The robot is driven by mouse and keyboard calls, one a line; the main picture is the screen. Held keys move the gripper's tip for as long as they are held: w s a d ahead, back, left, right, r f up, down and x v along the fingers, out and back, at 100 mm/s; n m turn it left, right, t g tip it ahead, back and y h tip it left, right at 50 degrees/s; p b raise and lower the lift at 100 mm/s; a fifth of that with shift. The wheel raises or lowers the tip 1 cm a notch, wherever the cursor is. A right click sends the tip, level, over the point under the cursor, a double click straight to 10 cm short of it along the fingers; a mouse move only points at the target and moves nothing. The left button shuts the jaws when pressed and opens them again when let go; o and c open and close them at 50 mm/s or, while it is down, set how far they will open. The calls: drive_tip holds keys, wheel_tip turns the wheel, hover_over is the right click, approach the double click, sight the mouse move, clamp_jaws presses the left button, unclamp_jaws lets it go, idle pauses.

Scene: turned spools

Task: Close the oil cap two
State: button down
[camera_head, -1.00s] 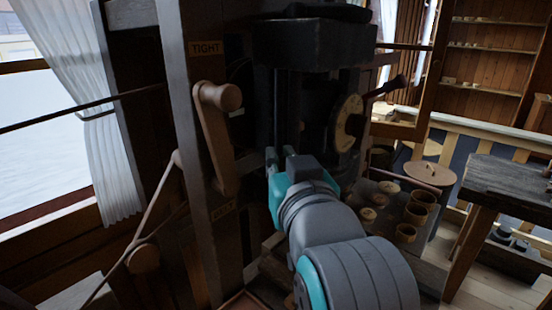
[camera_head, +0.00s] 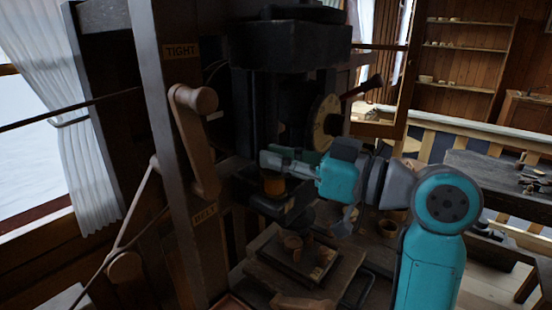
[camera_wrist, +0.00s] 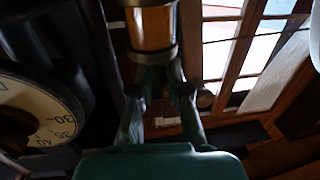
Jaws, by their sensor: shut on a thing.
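An amber oil cup (camera_head: 273,186) stands on the dark machine frame, below my fingertips in the head view. In the wrist view its amber glass (camera_wrist: 152,27) shows at the top, with a brass-coloured cap or collar (camera_wrist: 152,56) at its end. My gripper (camera_head: 268,160) reaches in from the right, and its fingers (camera_wrist: 162,80) are closed on that brass end. The fingers hide part of it, so I cannot tell whether the cap sits fully closed.
A numbered dial (camera_head: 325,122) with a dark-handled lever (camera_head: 366,88) is close behind my gripper. A wooden crank (camera_head: 198,140) is on the post at left under a TIGHT label (camera_head: 181,51). A low board (camera_head: 297,255) with small wooden pieces lies below.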

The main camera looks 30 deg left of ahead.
drive_tip(key=shift+w+n+g, duration=0.2)
drive_tip(key=shift+n+g, duration=0.4)
drive_tip(key=shift+g, duration=0.4)
drive_tip(key=c, duration=1.1)
unclamp_jaws()
drive_tip(key=d, duration=0.4)
drive_tip(key=w+d, duration=0.1)
drive_tip(key=d, duration=0.2)
drive_tip(key=w+d, duration=0.1)
drive_tip(key=d, duration=0.3)
drive_tip(key=shift+w+d, duration=0.25)
drive_tip(key=shift+d, duration=0.1)
drive_tip(key=shift+s, duration=0.15)
